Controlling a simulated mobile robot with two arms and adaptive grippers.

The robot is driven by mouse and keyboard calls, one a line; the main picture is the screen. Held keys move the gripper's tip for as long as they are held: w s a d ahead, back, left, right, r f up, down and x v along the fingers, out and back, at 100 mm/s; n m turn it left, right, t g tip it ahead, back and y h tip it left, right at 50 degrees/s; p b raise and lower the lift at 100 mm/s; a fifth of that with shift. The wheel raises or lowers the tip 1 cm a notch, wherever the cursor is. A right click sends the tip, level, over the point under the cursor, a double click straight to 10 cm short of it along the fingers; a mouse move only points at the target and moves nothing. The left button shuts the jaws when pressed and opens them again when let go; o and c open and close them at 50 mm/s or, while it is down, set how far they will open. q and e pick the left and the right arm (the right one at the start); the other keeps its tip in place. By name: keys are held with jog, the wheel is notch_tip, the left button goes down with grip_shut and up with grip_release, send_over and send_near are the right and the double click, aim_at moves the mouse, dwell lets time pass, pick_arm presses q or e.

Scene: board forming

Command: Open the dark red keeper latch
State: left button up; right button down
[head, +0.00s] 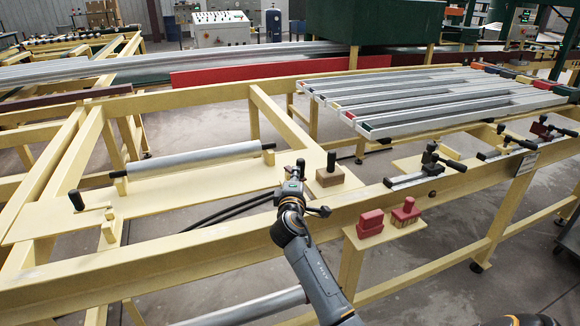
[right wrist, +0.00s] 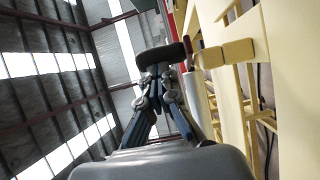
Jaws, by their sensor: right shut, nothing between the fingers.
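Several toggle latches with black handles sit along the front rail. The one at the far right has a dark red part (head: 541,129) and appears to be the dark red keeper latch; it is small and its state is unclear. My right gripper (head: 297,168) is over the yellow frame near the middle, far to the left of that latch. It is shut and empty. In the right wrist view the gripper's fingertips (right wrist: 158,80) meet just below a black cylindrical grip (right wrist: 165,55); I cannot tell whether they touch.
A nearer black latch (head: 430,168) stands on the front rail. A brown block with a black knob (head: 328,175) is beside my gripper. A red block (head: 370,222) and a red brush (head: 406,211) rest on a small shelf. A grey roller (head: 195,158) lies left.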

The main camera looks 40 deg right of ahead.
pick_arm(q)
notch_tip(320, 180, up, 5)
jog(key=p, duration=0.4)
pick_arm(e)
jog(key=d+n+t+y+b, duration=0.1)
jog(key=d+n+y, duration=0.2)
jog(key=y, duration=0.2)
jog(key=d+n+t+y+b, duration=0.1)
jog(key=d+n+y, duration=0.2)
jog(key=y, duration=0.2)
jog(key=w+d+n+t+y+b, duration=0.1)
jog(key=d+n+t+y+b, duration=0.1)
jog(key=d+n+y, duration=0.1)
jog(key=shift+f+n+y, duration=0.2)
jog(key=shift+n+y, duration=0.3)
jog(key=shift+y, duration=0.4)
pick_arm(q)
jog(key=shift+w+d+f+b, duration=0.25)
jog(key=shift+w+d+f, duration=0.05)
jog(key=shift+f, duration=0.55)
jog(key=shift+w+d+f+b, duration=0.2)
jog(key=shift+w+d+f, duration=0.15)
jog(key=shift+f, duration=0.5)
jog(key=shift+w+d+f+b, duration=0.25)
jog(key=shift+w+f, duration=0.05)
jog(key=shift+f, duration=0.55)
pick_arm(e)
jog(key=shift+w+d+r, duration=0.15)
jog(key=shift+w+d, duration=1.05)
